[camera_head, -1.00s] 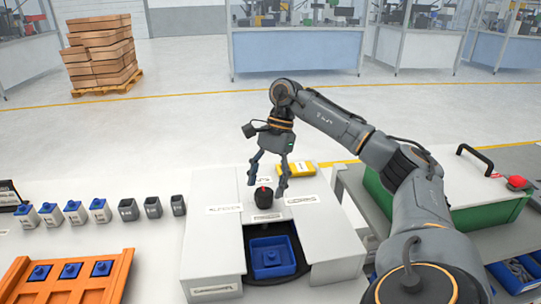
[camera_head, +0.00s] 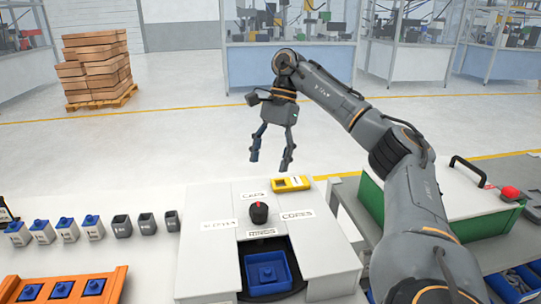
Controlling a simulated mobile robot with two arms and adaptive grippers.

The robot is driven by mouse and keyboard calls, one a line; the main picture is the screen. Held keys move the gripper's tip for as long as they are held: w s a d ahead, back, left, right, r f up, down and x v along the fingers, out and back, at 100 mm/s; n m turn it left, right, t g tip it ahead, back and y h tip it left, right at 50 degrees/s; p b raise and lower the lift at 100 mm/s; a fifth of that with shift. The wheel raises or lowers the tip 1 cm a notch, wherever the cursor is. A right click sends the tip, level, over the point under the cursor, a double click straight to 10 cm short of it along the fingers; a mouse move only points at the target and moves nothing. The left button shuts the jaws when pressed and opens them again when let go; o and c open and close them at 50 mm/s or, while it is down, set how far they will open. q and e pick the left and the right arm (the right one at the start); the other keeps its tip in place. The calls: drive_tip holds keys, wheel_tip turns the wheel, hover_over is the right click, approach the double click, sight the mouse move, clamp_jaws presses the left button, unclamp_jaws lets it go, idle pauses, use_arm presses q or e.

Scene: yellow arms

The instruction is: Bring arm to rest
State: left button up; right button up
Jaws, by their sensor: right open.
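My right gripper (camera_head: 270,165) hangs open and empty, fingers pointing down, above the far side of the white labelled station. My right arm (camera_head: 365,125) reaches in from the right side. The station (camera_head: 205,262) has a black knob with a red mark (camera_head: 259,212) on its top. My left gripper does not show.
A yellow device (camera_head: 290,184) lies at the station's back edge. Several blue-and-white and dark grey blocks (camera_head: 122,226) stand in a row at left, behind an orange tray (camera_head: 112,289). A green-sided case (camera_head: 372,198) stands at right.

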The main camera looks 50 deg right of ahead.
drive_tip(key=shift+d+r, duration=0.15)
drive_tip(key=shift+r, duration=0.1)
idle(0.6)
